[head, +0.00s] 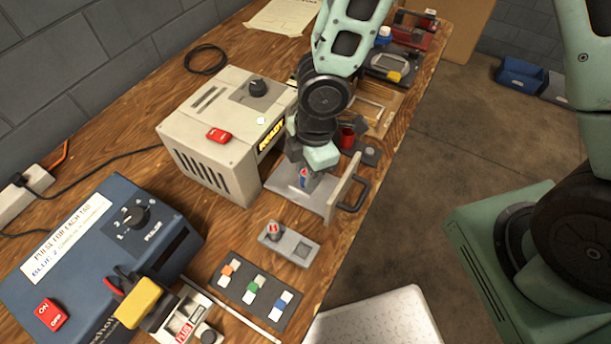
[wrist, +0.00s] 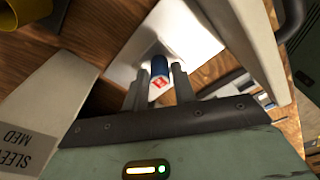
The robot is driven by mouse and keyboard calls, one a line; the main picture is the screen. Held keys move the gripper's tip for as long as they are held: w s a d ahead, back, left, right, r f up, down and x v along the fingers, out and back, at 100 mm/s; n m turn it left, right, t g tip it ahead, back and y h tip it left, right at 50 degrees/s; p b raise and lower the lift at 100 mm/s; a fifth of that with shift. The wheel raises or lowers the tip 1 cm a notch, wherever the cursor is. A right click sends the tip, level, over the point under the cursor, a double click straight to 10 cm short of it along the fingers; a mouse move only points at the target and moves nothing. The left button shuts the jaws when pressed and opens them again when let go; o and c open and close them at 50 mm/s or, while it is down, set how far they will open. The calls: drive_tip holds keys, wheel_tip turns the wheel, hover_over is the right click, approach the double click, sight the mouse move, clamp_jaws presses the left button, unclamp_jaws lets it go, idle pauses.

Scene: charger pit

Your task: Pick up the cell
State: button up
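A small blue cell (wrist: 160,70) with a white and red marked end is between the two fingers of my gripper (wrist: 161,80) in the wrist view. Narrow gaps seem to separate the fingers from its sides, so my gripper looks open around it. In the head view the cell (head: 304,177) is under my gripper, over the pale plate (head: 318,200) that sticks out from the beige machine (head: 213,120). My wrist hides part of it. Another cell (head: 273,230), with a red mark, stands in a grey two-place holder (head: 300,250).
An upright panel (head: 346,188) with a dark handle (head: 358,192) stands at the plate's right end. A red cup (head: 347,137) is just behind. A blue box (head: 100,245) and a strip with coloured blocks (head: 256,288) are in front. Floor lies right of the bench.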

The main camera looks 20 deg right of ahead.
clamp_jaws()
